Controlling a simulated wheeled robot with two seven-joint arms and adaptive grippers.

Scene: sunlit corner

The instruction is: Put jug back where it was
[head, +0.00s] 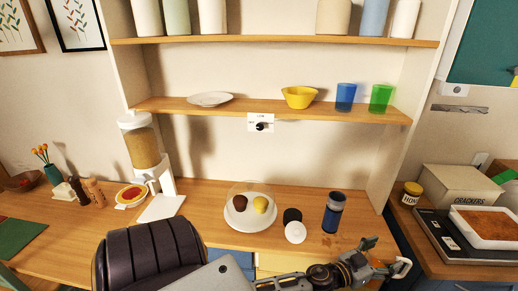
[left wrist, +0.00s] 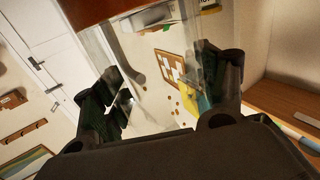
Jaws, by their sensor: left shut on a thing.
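My left gripper (head: 376,262) is low at the right of the head view, just in front of the wooden counter's front edge. In the left wrist view its two dark fingers (left wrist: 168,88) are apart, shut on a clear, see-through thing that looks like the jug (left wrist: 206,68). Its clear walls let the background show through. In the head view the jug's body is hard to make out. A pale curved piece shows beside the fingers, and I cannot tell whether it is the handle. My right gripper is not in view.
The counter (head: 80,237) holds a white dispenser (head: 168,185), a domed plate with two round items (head: 235,222), a dark blue cylinder (head: 333,212) and a small white-and-black item (head: 295,231). A dark chair back (head: 150,258) stands in front. Shelves (head: 220,105) hang above.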

